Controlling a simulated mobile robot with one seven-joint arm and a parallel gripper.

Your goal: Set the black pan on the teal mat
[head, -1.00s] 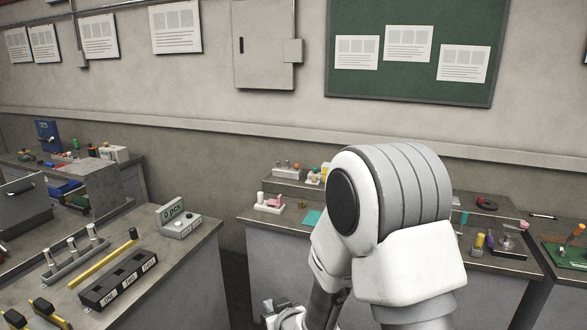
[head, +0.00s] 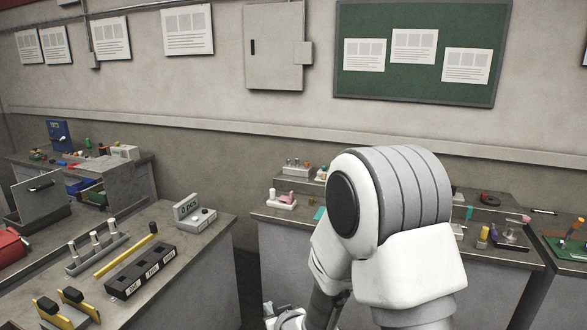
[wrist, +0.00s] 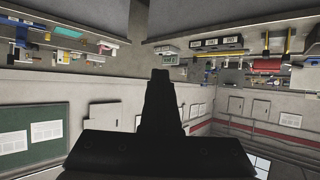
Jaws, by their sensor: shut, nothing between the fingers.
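A small flat teal patch (head: 320,213), which looks like the teal mat, lies on the back bench, left of my arm and partly hidden by it. I cannot make out the black pan in either view; my arm covers the middle of that bench. My gripper (wrist: 160,76) is shut and empty in the wrist view, with dark fingers in front of the room, which shows upside down.
The back bench (head: 275,217) holds a white tray (head: 282,203), a yellow bottle (head: 484,236) and small items. The left bench (head: 205,240) holds a black switch box (head: 150,270), a yellow bar (head: 125,256) and a counter box (head: 195,215). A floor gap separates the benches.

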